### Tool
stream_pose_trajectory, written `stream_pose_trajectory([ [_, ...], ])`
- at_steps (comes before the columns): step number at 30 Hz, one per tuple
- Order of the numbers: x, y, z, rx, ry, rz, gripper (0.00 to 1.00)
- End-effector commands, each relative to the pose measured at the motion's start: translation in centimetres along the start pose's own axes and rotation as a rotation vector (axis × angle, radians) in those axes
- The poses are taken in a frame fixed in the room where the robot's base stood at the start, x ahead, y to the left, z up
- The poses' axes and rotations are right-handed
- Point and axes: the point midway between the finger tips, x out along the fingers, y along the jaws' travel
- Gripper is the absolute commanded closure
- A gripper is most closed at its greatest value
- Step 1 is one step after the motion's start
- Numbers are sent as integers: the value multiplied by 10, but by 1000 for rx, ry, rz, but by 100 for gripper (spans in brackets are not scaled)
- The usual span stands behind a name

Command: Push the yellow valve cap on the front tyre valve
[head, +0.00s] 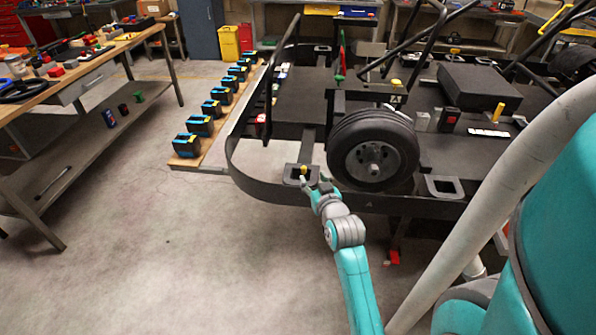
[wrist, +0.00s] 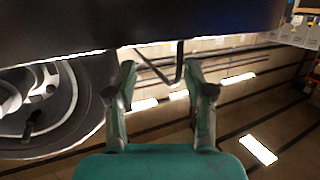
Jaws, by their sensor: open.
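The front tyre (head: 345,135) with its grey rim (head: 374,160) stands on the near side of the kart in the head view. A small yellow piece (head: 303,170), which looks like the valve cap, sits at a black square holder beside the tyre. My gripper (head: 316,186) is just right of and below it, left of the tyre; contact cannot be told. In the wrist view my gripper (wrist: 160,72) is open, fingers apart. A thin dark bent rod shows between them, seemingly behind. The wheel (wrist: 80,105) is at left, with a dark stem (wrist: 32,124) on its rim, probably the valve. No yellow cap shows there.
The black kart frame (head: 265,187) curves around the holder (head: 292,180). A second square holder (head: 443,188) is right of the tyre. A workbench (head: 90,70) stands at left, and a row of blue-black tools (head: 200,124) lies on a board. Floor between is clear.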

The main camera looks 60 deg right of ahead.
Motion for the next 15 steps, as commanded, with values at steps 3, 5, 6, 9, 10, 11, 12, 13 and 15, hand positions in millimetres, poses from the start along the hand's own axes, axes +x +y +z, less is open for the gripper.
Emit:
stream_pose_trajectory([
  [3,18,-1,-1,-1,2,-1,47],
  [5,25,-1,0,0,1,-1,47],
  [6,28,-1,-1,-1,2,-1,47],
  [9,33,-1,0,0,2,-1,47],
  [10,35,-2,0,0,2,-2,47],
  [11,36,-2,0,-1,1,-2,47],
  [12,40,-3,0,-1,2,-2,47],
  [13,43,-4,0,-1,2,-2,47],
  [15,53,-6,0,-1,2,-2,47],
])
